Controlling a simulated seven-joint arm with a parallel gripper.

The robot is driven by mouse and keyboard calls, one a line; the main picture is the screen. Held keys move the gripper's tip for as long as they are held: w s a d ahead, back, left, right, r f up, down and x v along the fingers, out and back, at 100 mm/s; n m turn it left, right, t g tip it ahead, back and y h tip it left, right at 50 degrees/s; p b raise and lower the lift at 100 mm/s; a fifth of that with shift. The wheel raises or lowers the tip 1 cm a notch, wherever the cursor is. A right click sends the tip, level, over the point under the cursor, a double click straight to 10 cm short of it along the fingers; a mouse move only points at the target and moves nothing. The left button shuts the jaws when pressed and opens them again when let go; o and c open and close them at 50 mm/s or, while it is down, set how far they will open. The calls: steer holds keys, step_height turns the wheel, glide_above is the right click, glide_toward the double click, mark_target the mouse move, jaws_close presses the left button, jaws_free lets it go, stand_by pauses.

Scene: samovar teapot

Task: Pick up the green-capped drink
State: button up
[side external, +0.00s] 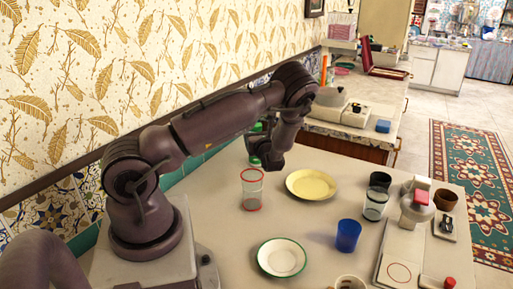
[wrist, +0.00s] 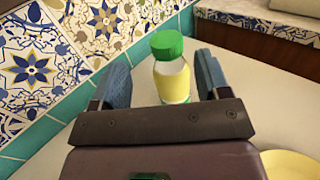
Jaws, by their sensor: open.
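The green-capped drink (wrist: 172,84) is a small clear bottle with a yellow label and a green cap, upright in the wrist view. My gripper (wrist: 162,76) is open, with one blue-padded finger on each side of the bottle in that picture. I cannot tell whether either finger touches it. In the side view, my gripper (side external: 267,158) hangs low over the table near the wall, and a green cap (side external: 254,161) shows just beside it. The bottle's body there is mostly hidden behind a clear glass with a red rim (side external: 252,189).
A yellow plate (side external: 311,184) lies right of my gripper. A green-rimmed white plate (side external: 281,257), a blue cup (side external: 347,235) and a clear dark-rimmed glass (side external: 375,204) stand nearer the front and right. The tiled wall (wrist: 45,65) runs close behind the bottle.

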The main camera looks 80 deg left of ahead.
steer(key=shift+w+a, duration=0.2)
steer(key=shift+a, duration=0.05)
steer(key=a, duration=0.7)
steer(key=shift+w+r, duration=0.1)
steer(key=shift+w, duration=0.25)
steer(key=shift+c, duration=0.2)
jaws_close()
steer(key=shift+r, duration=0.1)
